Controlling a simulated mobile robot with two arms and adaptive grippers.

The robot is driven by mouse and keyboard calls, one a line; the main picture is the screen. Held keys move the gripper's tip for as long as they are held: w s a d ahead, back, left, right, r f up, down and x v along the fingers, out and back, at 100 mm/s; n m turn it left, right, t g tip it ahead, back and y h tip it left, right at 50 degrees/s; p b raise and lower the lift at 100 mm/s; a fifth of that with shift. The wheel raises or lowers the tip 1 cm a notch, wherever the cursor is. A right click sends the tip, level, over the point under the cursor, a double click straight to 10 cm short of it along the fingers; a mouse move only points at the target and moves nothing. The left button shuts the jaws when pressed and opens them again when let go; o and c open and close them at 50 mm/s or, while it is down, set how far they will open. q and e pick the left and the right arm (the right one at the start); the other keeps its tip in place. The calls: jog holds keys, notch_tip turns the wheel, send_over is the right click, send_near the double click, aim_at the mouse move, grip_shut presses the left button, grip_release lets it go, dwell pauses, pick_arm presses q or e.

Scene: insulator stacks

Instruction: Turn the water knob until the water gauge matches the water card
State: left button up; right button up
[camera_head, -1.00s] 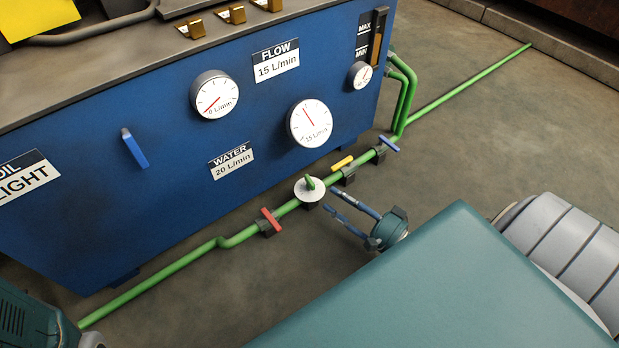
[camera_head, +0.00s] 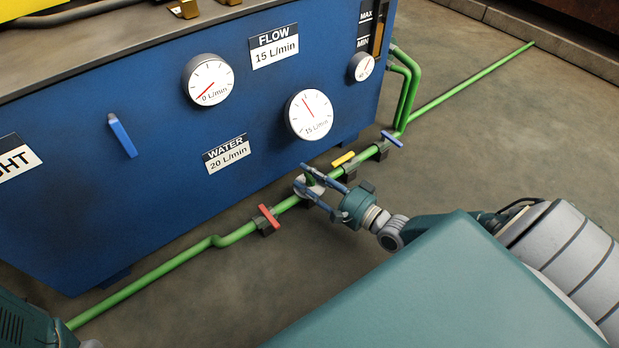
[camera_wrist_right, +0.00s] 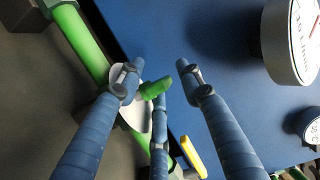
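The knob is a green handle (camera_wrist_right: 154,88) on a white round dial (camera_wrist_right: 133,108), set on the green pipe. In the head view the fingers partly cover it. My right gripper (camera_head: 304,178) is at the knob, its blue fingers spread around the green handle; it also shows open in the wrist view (camera_wrist_right: 157,76). I cannot tell whether a finger touches the handle. The water card (camera_head: 227,154) reads 20 L/min. The upper left gauge (camera_head: 209,80) reads 0 L/min and the lower right gauge (camera_head: 309,115) reads 15 L/min. My left gripper is out of view.
A red valve handle (camera_head: 269,217), a yellow one (camera_head: 343,159) and a blue one (camera_head: 391,139) sit on the same pipe (camera_head: 150,285). The flow card (camera_head: 274,47) reads 15 L/min. The blue panel (camera_head: 80,220) stands close behind the knob. The floor in front is clear.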

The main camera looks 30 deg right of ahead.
grip_shut()
jog(key=shift+w+d+n+y+b, duration=0.1)
jog(key=shift+n+y+b, duration=0.45)
jog(key=shift+b, duration=0.35)
jog(key=shift+n+g+y+b, duration=0.6)
jog(key=shift+y+b, duration=0.15)
jog(key=shift+y, duration=0.2)
jog(key=shift+r+n+g+y, duration=0.15)
jog(key=shift+n+g+y, duration=0.4)
jog(key=shift+y, duration=0.35)
jog(key=shift+n+g+y+b, duration=0.3)
jog(key=shift+n+g+y, duration=0.85)
jog(key=shift+y, duration=0.25)
jog(key=shift+r+y, duration=0.15)
jog(key=shift+y, duration=0.15)
jog(key=shift+o, duration=1.1)
grip_release()
jog(key=shift+f, duration=0.2)
